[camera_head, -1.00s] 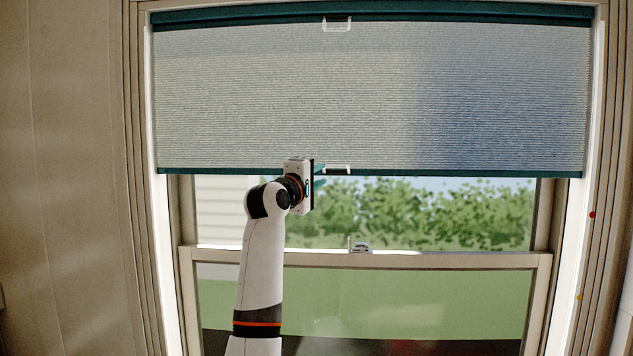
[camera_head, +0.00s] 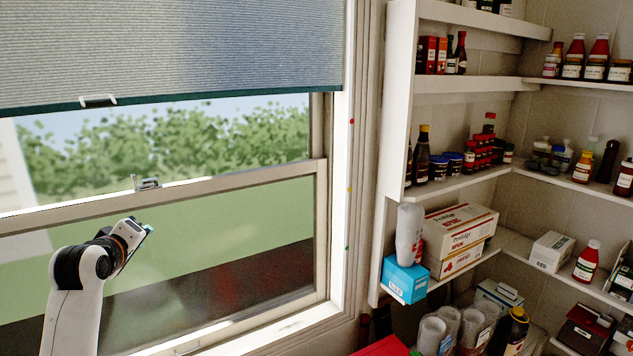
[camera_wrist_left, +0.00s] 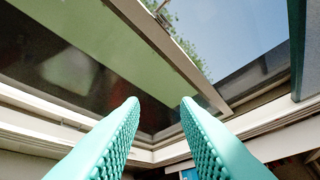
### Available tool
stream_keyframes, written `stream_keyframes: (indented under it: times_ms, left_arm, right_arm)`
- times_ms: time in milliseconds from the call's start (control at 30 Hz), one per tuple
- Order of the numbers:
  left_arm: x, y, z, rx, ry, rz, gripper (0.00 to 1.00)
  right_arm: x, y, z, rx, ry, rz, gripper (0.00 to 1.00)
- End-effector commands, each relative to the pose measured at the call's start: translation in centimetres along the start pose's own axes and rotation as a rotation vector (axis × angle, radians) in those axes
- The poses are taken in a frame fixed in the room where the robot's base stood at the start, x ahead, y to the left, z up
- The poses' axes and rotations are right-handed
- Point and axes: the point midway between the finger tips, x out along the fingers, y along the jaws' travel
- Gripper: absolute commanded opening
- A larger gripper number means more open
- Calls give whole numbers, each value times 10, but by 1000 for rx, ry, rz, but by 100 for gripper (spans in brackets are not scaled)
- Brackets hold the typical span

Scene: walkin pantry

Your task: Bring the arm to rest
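My left arm comes in at the lower left of the head view. Its gripper (camera_head: 148,229) is raised in front of the window's lower pane, below the blind and apart from it. In the left wrist view the two teal fingers (camera_wrist_left: 160,102) stand apart with nothing between them, so the gripper is open and empty. The window frame and sill corner show beyond the fingertips. The pleated blind (camera_head: 170,45) hangs partly down, with a small white handle (camera_head: 98,101) on its bottom rail. My right gripper is not in view.
A window latch (camera_head: 146,183) sits on the middle rail. White corner shelves (camera_head: 470,84) with bottles, jars and boxes stand at the right. A blue box (camera_head: 405,278) and stacked cups (camera_head: 409,232) are at the near shelf edge. The window frame (camera_head: 345,190) lies between arm and shelves.

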Motion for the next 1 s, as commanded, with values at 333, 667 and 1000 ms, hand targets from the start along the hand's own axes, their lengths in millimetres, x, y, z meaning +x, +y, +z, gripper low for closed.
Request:
stream_keyframes:
  times_ms: [333, 667, 1000]
  left_arm:
    - [-80, 142, -216, 523, 376, 223, 29]
    - [-215, 219, -329, 854, 728, 278, 29]
    - [-304, 244, -366, 995, 939, 266, 29]
  right_arm:
    - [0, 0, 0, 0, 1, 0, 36]
    - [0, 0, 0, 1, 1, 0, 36]
    - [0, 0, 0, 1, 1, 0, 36]
